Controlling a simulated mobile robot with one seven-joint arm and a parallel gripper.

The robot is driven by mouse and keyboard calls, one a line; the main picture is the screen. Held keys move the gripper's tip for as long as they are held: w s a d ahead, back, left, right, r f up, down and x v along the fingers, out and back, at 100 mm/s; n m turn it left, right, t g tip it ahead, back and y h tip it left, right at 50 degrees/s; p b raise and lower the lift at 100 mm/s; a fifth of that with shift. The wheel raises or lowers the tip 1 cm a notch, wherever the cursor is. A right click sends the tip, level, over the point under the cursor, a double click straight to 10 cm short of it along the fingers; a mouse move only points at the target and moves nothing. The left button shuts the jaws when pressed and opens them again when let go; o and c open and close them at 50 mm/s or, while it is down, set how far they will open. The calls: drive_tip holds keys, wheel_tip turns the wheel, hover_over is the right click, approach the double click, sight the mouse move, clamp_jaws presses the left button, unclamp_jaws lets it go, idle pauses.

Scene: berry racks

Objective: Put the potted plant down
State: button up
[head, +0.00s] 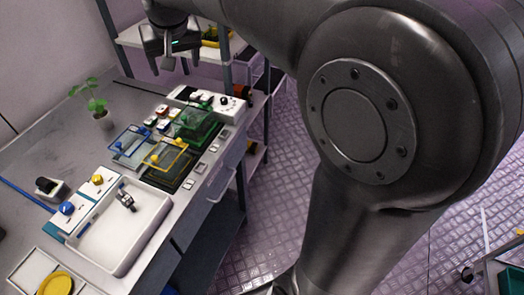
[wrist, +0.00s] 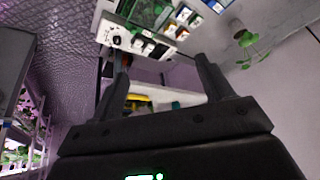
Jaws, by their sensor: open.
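The potted plant (head: 101,112) stands upright on the grey counter (head: 60,145) near the wall in the head view, with green leaves above a small grey pot. Its leaves also show at the upper right of the wrist view (wrist: 248,50). My gripper (head: 170,66) is at the top of the head view, up and to the right of the plant and apart from it. In the wrist view its two fingers (wrist: 162,80) are spread with nothing between them.
A white sink tray (head: 122,228), clear boxes with blue and yellow handles (head: 150,150) and a white control panel (head: 208,102) fill the counter's right side. A shelf rack (head: 225,42) stands behind. The tiled floor (head: 285,170) right of the counter is clear.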

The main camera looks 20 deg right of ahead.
drive_tip(key=s+d+f, duration=0.3)
drive_tip(key=s, duration=0.5)
drive_tip(key=s+d+f, duration=0.2)
drive_tip(key=s+d, duration=0.2)
drive_tip(key=s, duration=0.5)
drive_tip(key=s+d+f, duration=0.3)
drive_tip(key=s, duration=0.5)
drive_tip(key=shift+s+d+f+t+h, duration=0.2)
drive_tip(key=shift+d+f+t+h, duration=0.1)
drive_tip(key=shift+f, duration=0.05)
